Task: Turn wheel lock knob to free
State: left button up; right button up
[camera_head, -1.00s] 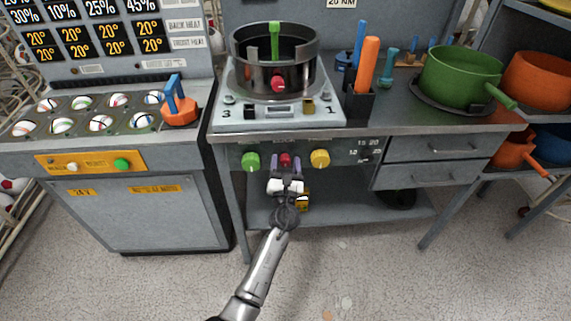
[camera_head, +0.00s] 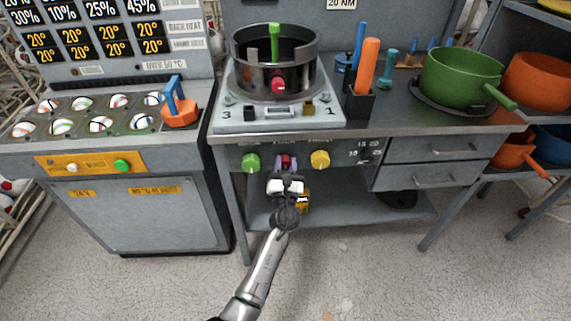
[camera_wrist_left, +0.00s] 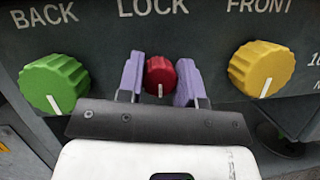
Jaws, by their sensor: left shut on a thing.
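The red lock knob (camera_wrist_left: 160,74) sits on the grey panel under the word LOCK. Its white mark points straight down in the left wrist view. My left gripper (camera_wrist_left: 160,85) has one purple finger on each side of the knob and is shut on it. In the head view, the red knob (camera_head: 287,160) shows between the fingertips of my left gripper (camera_head: 286,165), at the front of the press bench. My right gripper is not in view.
A green knob (camera_wrist_left: 54,85) marked BACK is on the left and a yellow knob (camera_wrist_left: 261,69) marked FRONT on the right, both close by. Above stands the round press drum (camera_head: 275,65). A yellow object (camera_head: 303,201) lies on the lower shelf (camera_head: 345,208).

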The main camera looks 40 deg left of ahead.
pick_arm(q)
jog(key=n+y+b, duration=0.1)
jog(key=n, duration=0.1)
jog(key=shift+f+n+g, duration=0.15)
jog(key=shift+n+g, duration=0.15)
jog(key=shift+g, duration=0.1)
jog(key=n+g+y+b, duration=0.1)
jog(key=n, duration=0.1)
jog(key=n+b, duration=0.1)
jog(key=n, duration=0.1)
jog(key=shift+g+y, duration=0.4)
jog(key=n+g+b, duration=0.1)
jog(key=n, duration=0.2)
jog(key=n+g+y+b, duration=0.1)
jog(key=n, duration=0.2)
jog(key=shift+n+g, duration=0.3)
jog(key=shift+g, duration=0.1)
jog(key=n+g, duration=0.1)
jog(key=n, duration=0.1)
jog(key=n+g+b, duration=0.1)
jog(key=n, duration=0.2)
jog(key=shift+n+g+y, duration=0.3)
jog(key=n+g, duration=0.1)
jog(key=n, duration=0.2)
jog(key=shift+n+g+h+p, duration=0.35)
jog(key=shift+n+h, duration=0.15)
jog(key=shift+n, duration=0.4)
